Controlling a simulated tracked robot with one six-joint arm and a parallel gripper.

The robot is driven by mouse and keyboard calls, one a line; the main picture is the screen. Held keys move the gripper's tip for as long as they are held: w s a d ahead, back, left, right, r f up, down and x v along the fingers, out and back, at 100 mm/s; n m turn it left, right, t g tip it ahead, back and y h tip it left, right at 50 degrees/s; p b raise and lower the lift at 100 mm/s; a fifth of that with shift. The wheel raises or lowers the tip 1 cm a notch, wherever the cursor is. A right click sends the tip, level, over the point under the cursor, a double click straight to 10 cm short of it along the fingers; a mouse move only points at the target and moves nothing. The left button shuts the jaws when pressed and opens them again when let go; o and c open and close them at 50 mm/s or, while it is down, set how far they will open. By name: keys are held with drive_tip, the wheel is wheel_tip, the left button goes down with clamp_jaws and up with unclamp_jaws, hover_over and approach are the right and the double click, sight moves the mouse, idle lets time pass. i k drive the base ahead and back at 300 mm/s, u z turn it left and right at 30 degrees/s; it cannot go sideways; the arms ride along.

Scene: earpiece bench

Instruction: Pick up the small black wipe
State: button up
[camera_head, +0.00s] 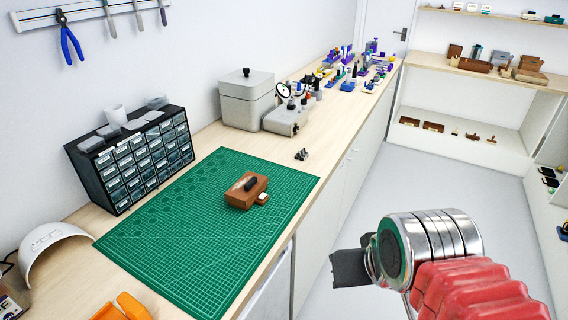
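A brown block (240,197) sits on the green cutting mat (190,250), near its right half. A small dark elongated piece (251,184) lies on top of the block; I cannot tell whether it is the black wipe. Some small dark items (301,154) lie on the bare bench just beyond the mat, too small to identify. My gripper (345,268) is at the lower right, out over the floor beside the bench. It is apart from the block and mat, and its fingers are seen too poorly to tell open from shut.
A dark drawer cabinet (130,163) stands left of the mat, with a grey box (247,103) behind. A white domed shell (58,250) and an orange object (125,306) are at the near left. Several small devices crowd the far bench. The grey floor (400,180) is clear.

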sight(302, 154)
drive_tip(key=z, duration=2)
drive_tip(key=i, duration=2.1)
